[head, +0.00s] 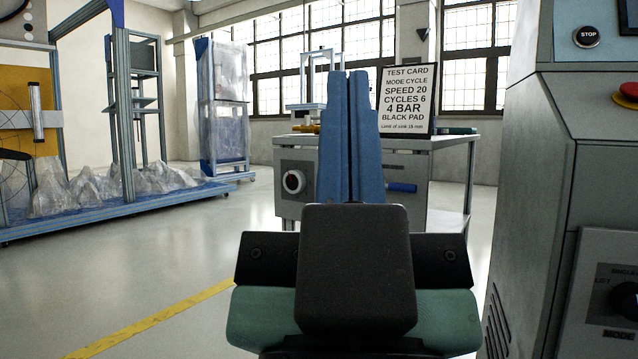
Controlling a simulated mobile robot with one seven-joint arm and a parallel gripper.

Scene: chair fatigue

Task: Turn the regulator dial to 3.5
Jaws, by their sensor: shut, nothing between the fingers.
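My gripper (348,74) is in the middle of the head view. Its two blue fingers point up and away and are pressed together, with nothing between them. The fingers hide the middle of the cabinet front.
A test card (405,98) reading "4 BAR" stands on the bench (448,142). A grey machine (530,200) with a STOP button (586,37), a red button (628,93) and a black mode knob (628,300) stands close on the right. The floor at left is clear up to a plastic-draped rig (110,205).

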